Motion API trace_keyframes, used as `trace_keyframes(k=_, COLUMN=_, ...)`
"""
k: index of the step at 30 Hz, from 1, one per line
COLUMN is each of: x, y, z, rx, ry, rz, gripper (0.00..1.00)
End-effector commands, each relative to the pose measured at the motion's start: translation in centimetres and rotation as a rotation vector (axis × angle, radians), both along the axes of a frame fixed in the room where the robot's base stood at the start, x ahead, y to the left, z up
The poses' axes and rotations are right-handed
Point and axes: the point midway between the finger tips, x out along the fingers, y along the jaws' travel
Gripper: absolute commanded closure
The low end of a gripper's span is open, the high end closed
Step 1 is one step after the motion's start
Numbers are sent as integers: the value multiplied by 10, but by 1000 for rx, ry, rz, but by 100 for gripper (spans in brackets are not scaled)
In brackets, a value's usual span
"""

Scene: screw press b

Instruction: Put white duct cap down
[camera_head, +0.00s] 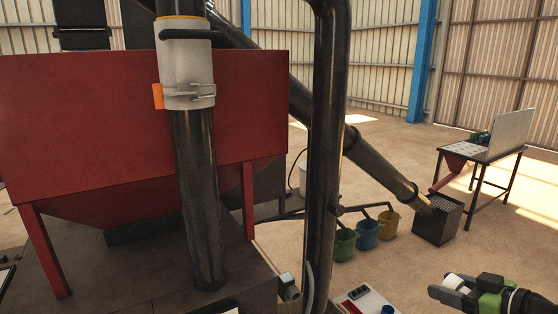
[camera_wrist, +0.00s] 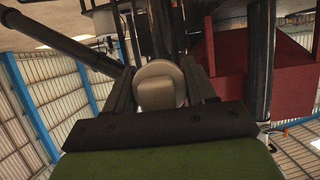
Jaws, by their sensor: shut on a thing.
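The white duct cap (camera_wrist: 158,82) is a round, pale piece between the two dark fingers of my gripper (camera_wrist: 160,70) in the wrist view. The fingers are shut on its sides. In the head view my gripper (camera_head: 449,289) is at the lower right, with the white cap (camera_head: 456,282) showing at its fingers. The cap is held in the air, away from the pipes. Its far side is hidden.
A white sleeve with a metal clamp (camera_head: 188,70) sits around a dark vertical pipe, before a red hopper (camera_head: 90,125). Another dark pipe (camera_head: 326,150) stands nearby. Several buckets (camera_head: 367,233), a dark bin (camera_head: 437,222) and a table (camera_head: 497,158) stand behind. The floor between is open.

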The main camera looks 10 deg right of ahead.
Motion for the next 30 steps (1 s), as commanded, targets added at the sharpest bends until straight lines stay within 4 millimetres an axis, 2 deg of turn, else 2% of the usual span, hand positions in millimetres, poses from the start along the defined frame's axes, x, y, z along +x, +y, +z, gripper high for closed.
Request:
trace_keyframes(k=11, x=32, y=39, z=-39, rx=5, ry=1, rz=111, gripper=81)
trace_keyframes(k=17, x=54, y=81, z=-74, rx=7, ry=3, rz=207, gripper=81)
trace_keyframes(k=20, x=64, y=111, z=-97, rx=9, ry=3, rz=271, gripper=81)
trace_keyframes(k=23, x=71, y=154, z=-127, rx=12, ry=5, rz=358, gripper=81)
trace_keyframes(k=24, x=72, y=174, z=-141, rx=14, ry=6, rz=397, gripper=81)
trace_keyframes(k=27, x=69, y=222, z=-171, rx=12, ry=7, rz=495, gripper=81)
trace_keyframes(k=30, x=61, y=254, z=-189, rx=7, ry=4, rz=566, gripper=81)
